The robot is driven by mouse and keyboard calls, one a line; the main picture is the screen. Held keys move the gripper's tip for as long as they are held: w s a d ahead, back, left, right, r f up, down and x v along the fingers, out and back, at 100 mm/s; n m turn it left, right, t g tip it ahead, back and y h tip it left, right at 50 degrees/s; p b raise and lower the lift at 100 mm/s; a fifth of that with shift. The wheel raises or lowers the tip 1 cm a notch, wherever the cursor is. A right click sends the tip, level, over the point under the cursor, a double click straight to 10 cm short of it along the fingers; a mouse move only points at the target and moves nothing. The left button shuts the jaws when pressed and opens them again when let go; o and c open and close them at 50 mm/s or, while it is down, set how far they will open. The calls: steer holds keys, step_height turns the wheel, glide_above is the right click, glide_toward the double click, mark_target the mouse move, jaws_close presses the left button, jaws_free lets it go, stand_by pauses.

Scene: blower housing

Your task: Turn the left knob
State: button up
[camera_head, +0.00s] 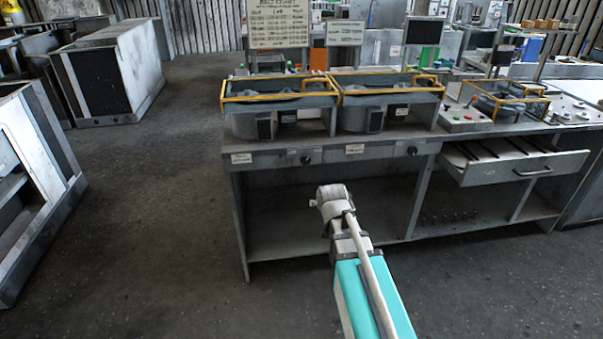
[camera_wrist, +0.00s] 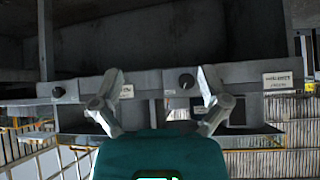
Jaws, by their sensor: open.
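The left knob (camera_head: 306,159) is a small dark round knob on the front edge of the workbench, below the left blower housing. It also shows in the wrist view (camera_wrist: 186,80), which looks upside down. My gripper (camera_wrist: 161,76) is open and empty. Its two fingers point toward the bench front, and the left knob appears between them, closer to the right finger in that view. No contact with the knob shows. The right knob (camera_head: 412,151) is farther right on the same edge, and left of the fingers in the wrist view (camera_wrist: 58,92). My fingers are hidden in the head view.
The workbench (camera_head: 275,151) has white labels beside the knobs and an open shelf below. Yellow-framed housings (camera_head: 280,92) stand on top. An open drawer (camera_head: 515,163) juts out at the right. The floor (camera_head: 170,220) to the left is clear.

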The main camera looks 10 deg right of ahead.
mark_target(306, 161)
steer(key=w+a+t+b, duration=0.1)
steer(key=w+t+b, duration=0.8)
steer(key=w+b, duration=0.3)
steer(key=shift+w+a+f+m+y, duration=0.25)
steer(key=shift+w+m+y, duration=0.15)
steer(key=shift+w, duration=0.05)
steer(key=shift+w, duration=0.1)
steer(key=shift+w+a+r, duration=0.1)
steer(key=shift+w, duration=6.7)
steer(key=c, duration=1.2)
steer(key=shift+o, duration=0.2)
